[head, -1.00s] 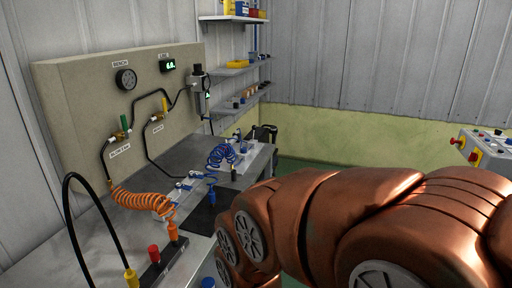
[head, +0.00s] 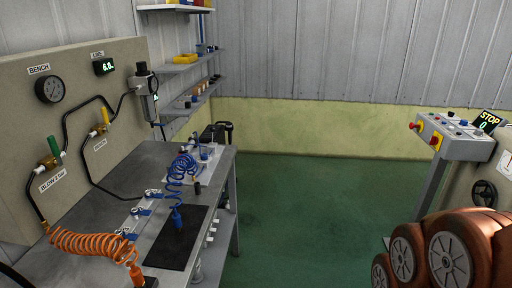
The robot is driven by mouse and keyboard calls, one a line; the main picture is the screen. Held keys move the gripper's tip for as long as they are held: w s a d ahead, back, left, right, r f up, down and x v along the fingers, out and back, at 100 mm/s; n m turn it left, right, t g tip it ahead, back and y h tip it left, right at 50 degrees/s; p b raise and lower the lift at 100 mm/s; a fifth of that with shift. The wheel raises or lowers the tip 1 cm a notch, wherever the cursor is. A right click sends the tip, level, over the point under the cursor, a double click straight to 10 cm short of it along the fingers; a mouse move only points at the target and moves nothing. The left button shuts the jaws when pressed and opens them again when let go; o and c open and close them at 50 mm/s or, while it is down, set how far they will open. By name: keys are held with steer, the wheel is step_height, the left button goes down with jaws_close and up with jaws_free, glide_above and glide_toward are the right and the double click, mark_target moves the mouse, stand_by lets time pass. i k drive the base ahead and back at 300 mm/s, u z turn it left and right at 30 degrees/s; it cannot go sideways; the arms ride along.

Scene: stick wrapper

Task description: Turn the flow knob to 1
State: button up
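I cannot tell which control is the flow knob; no label reading flow is legible. A control console (head: 458,138) at the right carries several small knobs and buttons, including red ones on yellow bases, too small to read. A display (head: 487,121) on it reads "STOP 0". A dark handwheel (head: 484,193) sits on a pale panel below it at the right edge. My gripper is out of view.
A workbench (head: 160,158) on the left holds a black mat (head: 176,238), a blue coiled hose (head: 181,168) and an orange coiled hose (head: 92,244). A panel behind has a bench gauge (head: 49,89) and a line display (head: 104,67). Green floor (head: 300,215) between is clear.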

mark_target(204, 156)
steer(key=z, duration=0.1)
steer(key=i, duration=2.75)
steer(key=u, duration=3.15)
